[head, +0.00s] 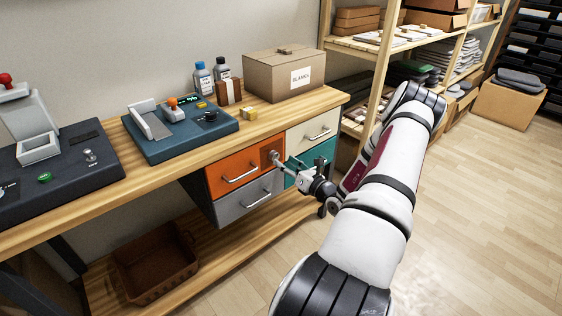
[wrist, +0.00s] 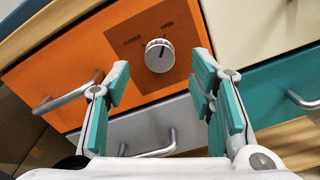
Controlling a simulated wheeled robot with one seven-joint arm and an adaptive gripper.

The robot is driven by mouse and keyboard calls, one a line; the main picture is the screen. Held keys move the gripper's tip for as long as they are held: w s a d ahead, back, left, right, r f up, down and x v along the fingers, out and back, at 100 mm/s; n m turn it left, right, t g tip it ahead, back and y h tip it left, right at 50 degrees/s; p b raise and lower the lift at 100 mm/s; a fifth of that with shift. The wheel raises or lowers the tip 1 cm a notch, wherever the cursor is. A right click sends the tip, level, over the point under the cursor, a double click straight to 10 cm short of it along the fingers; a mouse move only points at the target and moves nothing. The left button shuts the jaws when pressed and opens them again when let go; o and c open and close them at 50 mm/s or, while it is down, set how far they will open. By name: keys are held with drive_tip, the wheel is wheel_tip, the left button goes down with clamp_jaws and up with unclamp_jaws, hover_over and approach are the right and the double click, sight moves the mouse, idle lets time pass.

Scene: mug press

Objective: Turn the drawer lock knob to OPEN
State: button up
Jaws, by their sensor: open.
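The lock knob (wrist: 159,55) is a round silver dial on a brown plate (wrist: 140,82) at the right of the orange drawer front (wrist: 60,80). CLOSED is printed to its upper left and OPEN above it. A dark line on its face appears to slant up toward OPEN. In the head view the knob (head: 274,156) shows just beyond the gripper. My gripper (wrist: 160,76) is open, its teal-padded fingers on either side of and below the knob in the wrist view. I see no finger touching it. The gripper also shows in the head view (head: 288,164).
A cream drawer (head: 313,130) and a teal drawer (head: 322,158) sit to the right. A grey drawer (head: 245,198) is below, and its bar handle (wrist: 150,148) shows between the fingers. The orange drawer's handle (wrist: 70,95) protrudes at left.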

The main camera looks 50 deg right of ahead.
drive_tip(key=v, duration=0.8)
drive_tip(key=shift+s, duration=0.25)
